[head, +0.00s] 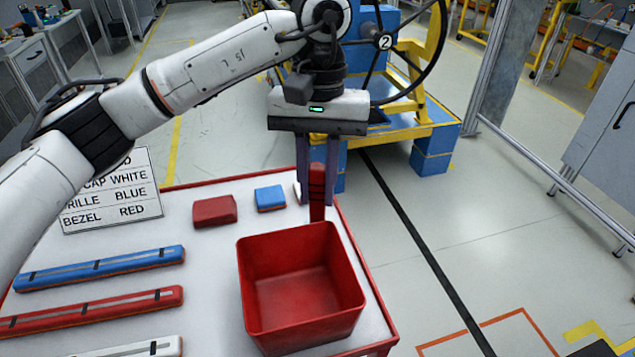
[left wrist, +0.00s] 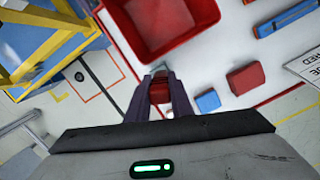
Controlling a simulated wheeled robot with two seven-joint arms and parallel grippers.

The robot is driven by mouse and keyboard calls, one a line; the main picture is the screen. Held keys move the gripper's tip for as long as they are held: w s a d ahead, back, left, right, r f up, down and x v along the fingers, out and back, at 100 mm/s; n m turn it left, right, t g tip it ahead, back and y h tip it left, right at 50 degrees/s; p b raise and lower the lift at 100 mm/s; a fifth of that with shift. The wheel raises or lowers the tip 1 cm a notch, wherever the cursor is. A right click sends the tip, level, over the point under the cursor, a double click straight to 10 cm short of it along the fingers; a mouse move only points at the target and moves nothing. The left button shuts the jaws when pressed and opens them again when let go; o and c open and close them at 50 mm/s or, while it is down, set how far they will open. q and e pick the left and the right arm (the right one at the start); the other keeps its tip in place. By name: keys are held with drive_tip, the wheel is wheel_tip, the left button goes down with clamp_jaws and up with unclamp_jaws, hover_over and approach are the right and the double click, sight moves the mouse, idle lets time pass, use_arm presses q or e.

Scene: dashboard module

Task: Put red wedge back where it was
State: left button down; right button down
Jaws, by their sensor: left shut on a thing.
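My left gripper (head: 317,195) is shut on an upright red piece (head: 317,180) with dark bands, above the far right edge of the table, just behind the red bin. In the left wrist view the red piece (left wrist: 160,90) sits between the fingertips. I cannot tell from its shape whether it is the wedge. A red block (head: 214,211) lies on the white table beside a smaller blue block (head: 270,197). Both also show in the left wrist view, the red block (left wrist: 246,78) and the blue block (left wrist: 208,101). My right gripper is not in view.
An open, empty red bin (head: 300,285) stands on the table's right side. Blue (head: 100,268), red (head: 95,310) and white (head: 130,348) strips lie at the left. A lettered sign (head: 112,195) stands at the back left. A white thing (head: 297,192) is mostly hidden behind the finger.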

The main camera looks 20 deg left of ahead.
use_arm(q)
drive_tip(key=shift+f+b, duration=0.3)
drive_tip(key=c, duration=1.6)
unclamp_jaws()
drive_tip(key=shift+o, duration=0.2)
drive_tip(key=shift+r, duration=0.1)
wheel_tip(320, 180, up, 12)
drive_tip(key=w+p, duration=0.1)
drive_tip(key=shift+w+a+r+p, duration=0.15)
drive_tip(key=shift+w+r+p, duration=0.05)
drive_tip(key=shift+w+p, duration=0.1)
